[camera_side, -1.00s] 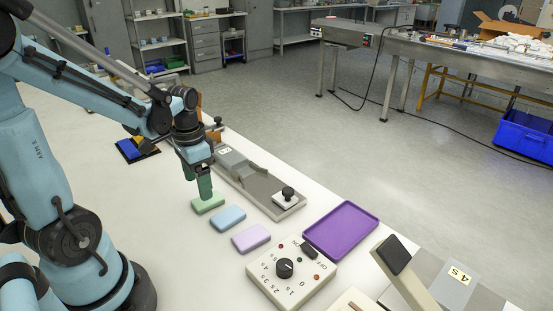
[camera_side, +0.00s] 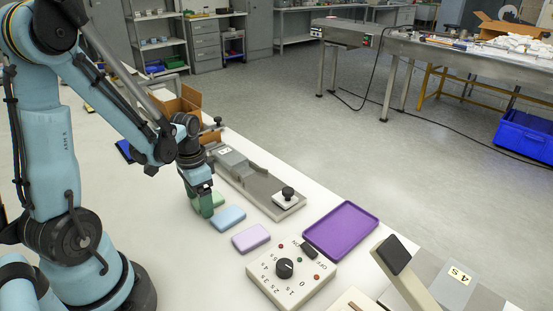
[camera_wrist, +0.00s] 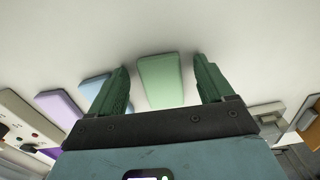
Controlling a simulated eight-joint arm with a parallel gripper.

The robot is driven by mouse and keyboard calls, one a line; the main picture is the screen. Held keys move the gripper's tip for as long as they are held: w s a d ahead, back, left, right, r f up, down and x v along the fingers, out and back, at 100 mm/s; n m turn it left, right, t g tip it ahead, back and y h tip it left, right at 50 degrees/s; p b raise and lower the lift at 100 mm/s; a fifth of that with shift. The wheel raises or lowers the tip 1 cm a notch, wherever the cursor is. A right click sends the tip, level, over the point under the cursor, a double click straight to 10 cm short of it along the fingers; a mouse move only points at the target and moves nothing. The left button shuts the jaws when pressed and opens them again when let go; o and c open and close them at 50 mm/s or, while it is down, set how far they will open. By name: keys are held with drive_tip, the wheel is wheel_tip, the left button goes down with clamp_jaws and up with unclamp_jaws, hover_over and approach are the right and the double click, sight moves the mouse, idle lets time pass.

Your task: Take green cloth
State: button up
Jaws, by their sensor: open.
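The green cloth (camera_wrist: 160,80) is a flat pale-green block with rounded corners. In the wrist view it lies between the two dark-green fingers of my gripper (camera_wrist: 161,85), with a gap on each side. In the side view my gripper (camera_side: 205,205) is low at the table, and its fingers hide much of the green cloth (camera_side: 217,199). My gripper is open. A blue cloth (camera_side: 229,218) and a lilac cloth (camera_side: 251,238) lie in a row beyond it, toward the lower right in the side view.
A grey fixture (camera_side: 255,183) with a black knob runs along the table edge behind the cloths. A purple tray (camera_side: 341,230) and a control box (camera_side: 290,276) with a dial stand at the right. A cardboard box (camera_side: 186,104) is at the back. The near table is clear.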

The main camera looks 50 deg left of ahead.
drive_tip(key=c, duration=1.1)
drive_tip(key=shift+r, duration=0.15)
